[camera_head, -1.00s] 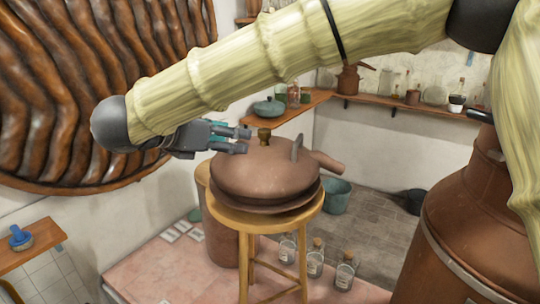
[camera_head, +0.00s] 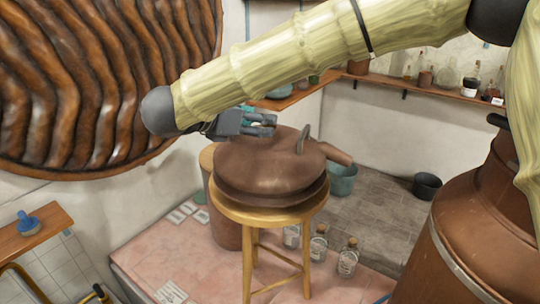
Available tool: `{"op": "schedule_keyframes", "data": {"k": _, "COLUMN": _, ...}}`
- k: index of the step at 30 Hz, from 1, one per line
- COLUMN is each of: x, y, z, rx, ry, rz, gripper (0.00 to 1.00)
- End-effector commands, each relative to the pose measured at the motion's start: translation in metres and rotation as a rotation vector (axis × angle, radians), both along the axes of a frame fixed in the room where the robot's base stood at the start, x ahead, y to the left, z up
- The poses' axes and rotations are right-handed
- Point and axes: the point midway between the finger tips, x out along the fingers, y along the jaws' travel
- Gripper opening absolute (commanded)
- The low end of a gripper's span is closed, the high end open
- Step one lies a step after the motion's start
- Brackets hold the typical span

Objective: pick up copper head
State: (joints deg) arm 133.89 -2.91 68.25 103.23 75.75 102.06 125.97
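The copper head (camera_head: 262,168) is a wide, rounded brown-copper lid with a short spout to the right and an upright handle. It rests on a wooden stool (camera_head: 226,212). My gripper (camera_head: 272,125) is at the top of the copper head, coming in from the left. Its dark fingers are apart, one above the other in the picture. The brass knob on top of the head is mostly hidden behind the fingers, and I cannot tell whether they touch it.
A large copper vessel (camera_head: 470,235) stands at the right. Several corked glass bottles (camera_head: 347,258) stand on the pink platform (camera_head: 190,250) by the stool. A teal bucket (camera_head: 343,181) and a dark bucket (camera_head: 427,186) are on the floor behind. A ridged brown wall piece (camera_head: 100,80) hangs at the left.

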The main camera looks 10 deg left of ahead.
Motion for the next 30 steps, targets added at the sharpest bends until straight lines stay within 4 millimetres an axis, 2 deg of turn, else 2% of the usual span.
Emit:
{"op": "schedule_keyframes", "data": {"k": 8, "x": 0.018, "y": -0.017, "z": -0.003, "rx": -0.001, "ry": 0.003, "rz": -0.002, "gripper": 0.56}}
{"op": "schedule_keyframes", "data": {"k": 13, "x": 0.033, "y": -0.025, "z": -0.012, "rx": 0.000, "ry": 0.001, "rz": -0.003, "gripper": 0.56}}
{"op": "schedule_keyframes", "data": {"k": 21, "x": 0.036, "y": -0.027, "z": -0.016, "rx": 0.000, "ry": 0.001, "rz": -0.002, "gripper": 0.56}}
{"op": "schedule_keyframes", "data": {"k": 23, "x": 0.036, "y": -0.027, "z": -0.016, "rx": -0.001, "ry": 0.000, "rz": -0.002, "gripper": 0.49}}
{"op": "schedule_keyframes", "data": {"k": 30, "x": 0.035, "y": -0.027, "z": -0.015, "rx": -0.001, "ry": 0.000, "rz": -0.002, "gripper": 0.05}}
